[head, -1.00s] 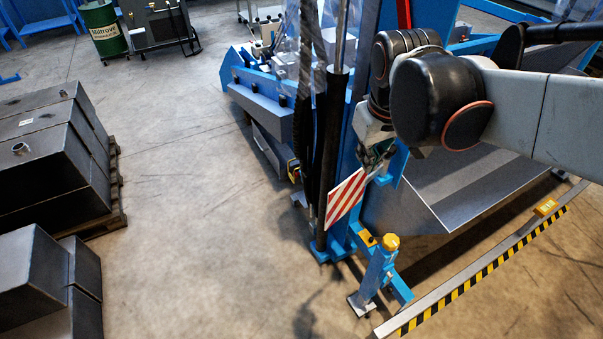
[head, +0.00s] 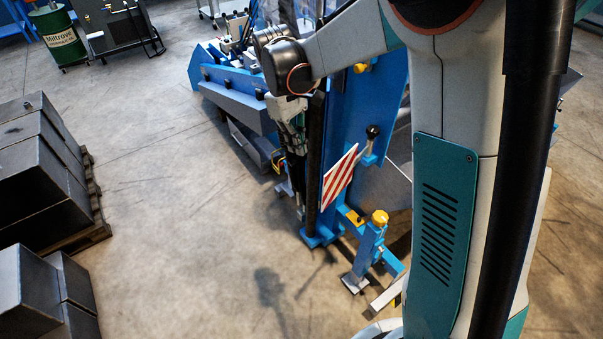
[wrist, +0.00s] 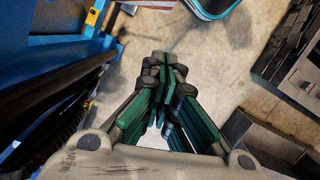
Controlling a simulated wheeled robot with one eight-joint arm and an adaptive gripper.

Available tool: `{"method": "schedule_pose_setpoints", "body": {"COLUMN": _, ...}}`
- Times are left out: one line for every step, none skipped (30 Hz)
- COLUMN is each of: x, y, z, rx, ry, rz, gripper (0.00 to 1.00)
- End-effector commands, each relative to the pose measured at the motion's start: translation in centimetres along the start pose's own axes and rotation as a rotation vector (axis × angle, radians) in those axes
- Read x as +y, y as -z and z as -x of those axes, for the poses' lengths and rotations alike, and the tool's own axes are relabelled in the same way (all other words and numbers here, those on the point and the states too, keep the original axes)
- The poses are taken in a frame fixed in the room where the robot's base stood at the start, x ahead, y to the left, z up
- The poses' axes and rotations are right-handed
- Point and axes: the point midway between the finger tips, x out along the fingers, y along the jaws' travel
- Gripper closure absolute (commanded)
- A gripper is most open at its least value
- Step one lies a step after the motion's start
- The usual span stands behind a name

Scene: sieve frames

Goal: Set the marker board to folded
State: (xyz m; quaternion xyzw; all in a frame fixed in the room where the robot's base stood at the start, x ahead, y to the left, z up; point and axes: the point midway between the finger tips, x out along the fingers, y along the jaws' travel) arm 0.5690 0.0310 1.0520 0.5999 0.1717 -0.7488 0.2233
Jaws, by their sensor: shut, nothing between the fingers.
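The marker board, a red-and-white striped panel (head: 340,178), stands out at an angle from the lower part of the blue column in the head view. My gripper (head: 298,178) hangs fingers-down to the left of the board, with the black cylinder between them in the picture. In the wrist view the fingers (wrist: 165,68) are drawn together with nothing between them. The gripper appears apart from the board.
The black cylinder (head: 317,150) stands close beside my gripper. A blue post with a yellow knob (head: 379,217) stands below the board. A black-knobbed lever (head: 372,131) is to its right. Dark metal blocks (head: 40,160) sit at the left; the floor between is clear.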

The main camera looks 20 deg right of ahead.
Motion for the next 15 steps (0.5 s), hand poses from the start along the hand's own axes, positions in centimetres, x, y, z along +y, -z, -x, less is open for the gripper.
{"method": "schedule_pose_setpoints", "body": {"x": 0.07, "y": 0.29, "z": -0.22, "rx": -0.009, "ry": 0.003, "rz": 0.007, "gripper": 1.0}}
{"method": "schedule_pose_setpoints", "body": {"x": 0.08, "y": 0.37, "z": -0.33, "rx": -0.013, "ry": 0.004, "rz": 0.01, "gripper": 1.0}}
{"method": "schedule_pose_setpoints", "body": {"x": 0.1, "y": 0.48, "z": -0.45, "rx": -0.017, "ry": 0.005, "rz": 0.013, "gripper": 1.0}}
{"method": "schedule_pose_setpoints", "body": {"x": 0.12, "y": 0.53, "z": -0.52, "rx": -0.02, "ry": 0.006, "rz": 0.014, "gripper": 1.0}}
{"method": "schedule_pose_setpoints", "body": {"x": 0.13, "y": 0.58, "z": -0.57, "rx": -0.021, "ry": 0.007, "rz": 0.015, "gripper": 1.0}}
{"method": "schedule_pose_setpoints", "body": {"x": 0.13, "y": 0.6, "z": -0.61, "rx": -0.023, "ry": 0.007, "rz": 0.016, "gripper": 1.0}}
{"method": "schedule_pose_setpoints", "body": {"x": 0.13, "y": 0.6, "z": -0.62, "rx": -0.023, "ry": 0.007, "rz": 0.016, "gripper": 1.0}}
{"method": "schedule_pose_setpoints", "body": {"x": 0.13, "y": 0.6, "z": -0.63, "rx": -0.024, "ry": 0.007, "rz": 0.017, "gripper": 1.0}}
{"method": "schedule_pose_setpoints", "body": {"x": 0.13, "y": 0.6, "z": -0.63, "rx": -0.024, "ry": 0.007, "rz": 0.016, "gripper": 1.0}}
{"method": "schedule_pose_setpoints", "body": {"x": 0.12, "y": 0.59, "z": -0.62, "rx": -0.024, "ry": 0.007, "rz": 0.016, "gripper": 1.0}}
{"method": "schedule_pose_setpoints", "body": {"x": 0.12, "y": 0.59, "z": -0.62, "rx": -0.023, "ry": 0.007, "rz": 0.016, "gripper": 1.0}}
{"method": "schedule_pose_setpoints", "body": {"x": 0.12, "y": 0.58, "z": -0.61, "rx": -0.023, "ry": 0.007, "rz": 0.016, "gripper": 1.0}}
{"method": "schedule_pose_setpoints", "body": {"x": 0.12, "y": 0.58, "z": -0.61, "rx": -0.023, "ry": 0.007, "rz": 0.016, "gripper": 1.0}}
{"method": "schedule_pose_setpoints", "body": {"x": 0.12, "y": 0.58, "z": -0.61, "rx": -0.023, "ry": 0.007, "rz": 0.016, "gripper": 1.0}}
{"method": "schedule_pose_setpoints", "body": {"x": 0.12, "y": 0.58, "z": -0.63, "rx": -0.023, "ry": 0.007, "rz": 0.016, "gripper": 1.0}}
